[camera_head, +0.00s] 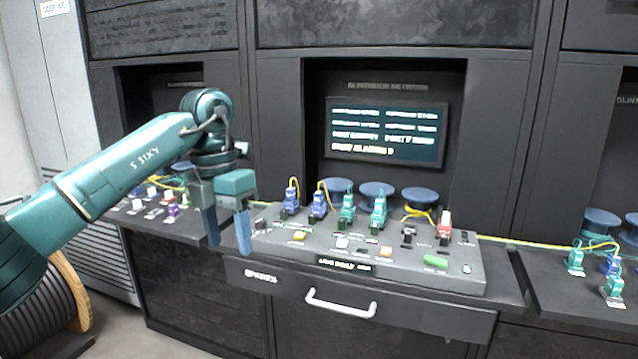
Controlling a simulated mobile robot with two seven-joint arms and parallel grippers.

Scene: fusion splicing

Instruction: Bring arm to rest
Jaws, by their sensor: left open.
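My left arm (130,165) reaches in from the left, with teal links. My left gripper (228,232) is open and empty, its two blue fingers pointing down at the left end of the middle console. The fingers are apart and hold nothing. They hang in front of the shelf's front edge or just above it; the exact gap cannot be told. My right gripper is not in view.
The middle console (320,249) carries several blue and teal connectors, a red-white one (444,222) and buttons. Blue spools (376,192) stand behind, below a screen (386,132). A drawer handle (340,304) juts out below. A cable reel (40,310) stands lower left.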

